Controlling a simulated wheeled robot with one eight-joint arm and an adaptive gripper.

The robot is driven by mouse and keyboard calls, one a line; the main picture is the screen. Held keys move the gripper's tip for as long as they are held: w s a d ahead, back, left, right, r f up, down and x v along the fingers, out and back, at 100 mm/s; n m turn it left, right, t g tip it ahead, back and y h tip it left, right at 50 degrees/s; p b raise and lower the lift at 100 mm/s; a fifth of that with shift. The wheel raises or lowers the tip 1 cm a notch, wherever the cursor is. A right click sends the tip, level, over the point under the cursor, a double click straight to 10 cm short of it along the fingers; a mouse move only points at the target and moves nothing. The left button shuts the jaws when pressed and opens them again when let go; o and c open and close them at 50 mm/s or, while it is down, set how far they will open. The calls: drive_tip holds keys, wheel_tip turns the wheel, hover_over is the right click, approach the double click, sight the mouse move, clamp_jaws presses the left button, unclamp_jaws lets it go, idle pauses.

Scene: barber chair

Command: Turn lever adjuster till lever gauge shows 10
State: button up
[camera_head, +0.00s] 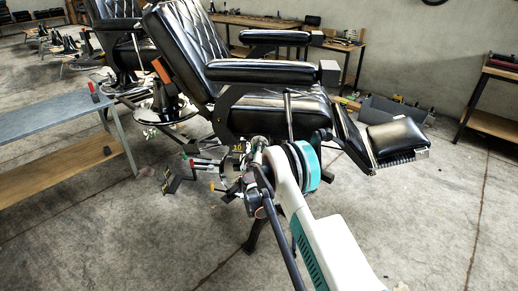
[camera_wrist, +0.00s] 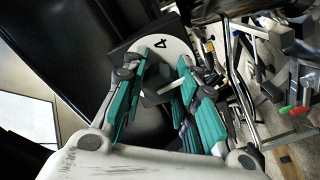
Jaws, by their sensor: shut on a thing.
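In the wrist view, my gripper (camera_wrist: 160,82) has its two teal-padded fingers on either side of a small dark grey lever adjuster (camera_wrist: 156,97) with a pale pin. The fingers are shut on it, and they hide part of its sides. Just beyond it is the lever gauge (camera_wrist: 172,51), a pale rounded dial on a dark plate. A black "4" shows on it, turned sideways; no pointer is clear to me.
A metal rod (camera_wrist: 236,80) runs close to the right of my fingers in the wrist view. Tools and loose parts clutter the floor beside the chair. A grey-topped bench (camera_head: 60,118) stands at left, and the footrest (camera_head: 397,135) extends right. The front floor is mostly clear.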

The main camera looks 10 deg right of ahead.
drive_tip(key=o, duration=1.1)
drive_tip(key=shift+s+a, duration=0.1)
drive_tip(key=v, duration=1.1)
drive_tip(key=shift+s+a, duration=0.1)
drive_tip(key=shift+s, duration=0.3)
